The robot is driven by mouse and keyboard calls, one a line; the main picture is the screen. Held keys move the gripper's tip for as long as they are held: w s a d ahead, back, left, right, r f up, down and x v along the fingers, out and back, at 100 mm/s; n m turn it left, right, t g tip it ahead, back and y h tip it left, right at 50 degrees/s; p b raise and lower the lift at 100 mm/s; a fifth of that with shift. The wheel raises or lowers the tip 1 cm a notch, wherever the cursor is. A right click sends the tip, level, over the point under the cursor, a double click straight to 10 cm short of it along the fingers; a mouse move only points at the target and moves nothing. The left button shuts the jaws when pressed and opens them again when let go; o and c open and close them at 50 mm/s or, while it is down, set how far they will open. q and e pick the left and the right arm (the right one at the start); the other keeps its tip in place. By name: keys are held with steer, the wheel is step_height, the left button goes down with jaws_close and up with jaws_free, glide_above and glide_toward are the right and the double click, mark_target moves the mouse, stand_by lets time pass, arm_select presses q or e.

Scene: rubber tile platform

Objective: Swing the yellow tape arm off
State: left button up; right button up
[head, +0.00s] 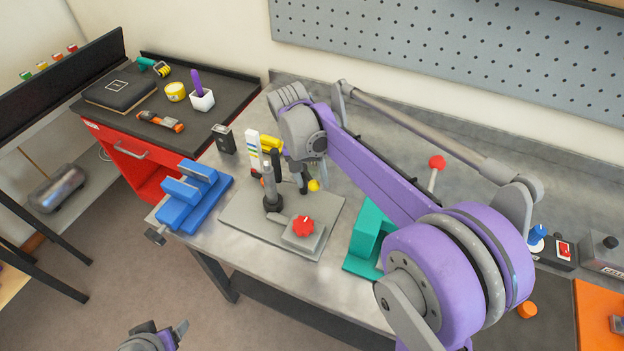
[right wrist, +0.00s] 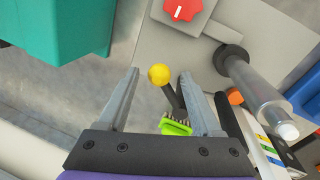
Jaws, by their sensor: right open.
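A dark lever with a round yellow knob (head: 313,185) stands at the right side of a grey base plate (head: 240,222); I take it for the yellow arm. My right gripper (head: 303,182) hangs over it from above, open and empty. In the right wrist view the yellow knob (right wrist: 159,74) shows between the two open fingertips (right wrist: 157,80); I cannot tell whether either touches it. The lever slants down to the right from the knob. My left gripper (head: 158,340) is only partly in view at the bottom edge, away from the bench.
A red knob (head: 303,226) and a grey post (head: 272,180) share the plate. A blue vise (head: 195,195) stands left and a teal block (head: 368,238) right. In the right wrist view, a green brush (right wrist: 176,127) lies close to the right finger. A yellow object (head: 271,144) is behind.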

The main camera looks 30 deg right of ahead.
step_height(320, 180, up, 10)
steer(key=w+a, duration=0.1)
steer(key=shift+a+p, duration=0.3)
steer(key=shift+a, duration=0.05)
steer(key=s+a+f+n+t+y, duration=0.1)
steer(key=s+f+n+t, duration=0.2)
steer(key=s+f, duration=0.4)
steer(key=s+a+f+n+t, duration=0.2)
steer(key=s+f, duration=0.5)
steer(key=s, duration=0.5)
steer(key=shift+s+a+n+t+y, duration=0.2)
steer(key=shift+s+n+t+y, duration=0.15)
steer(key=shift+n+t, duration=0.55)
steer(key=shift+f, duration=0.1)
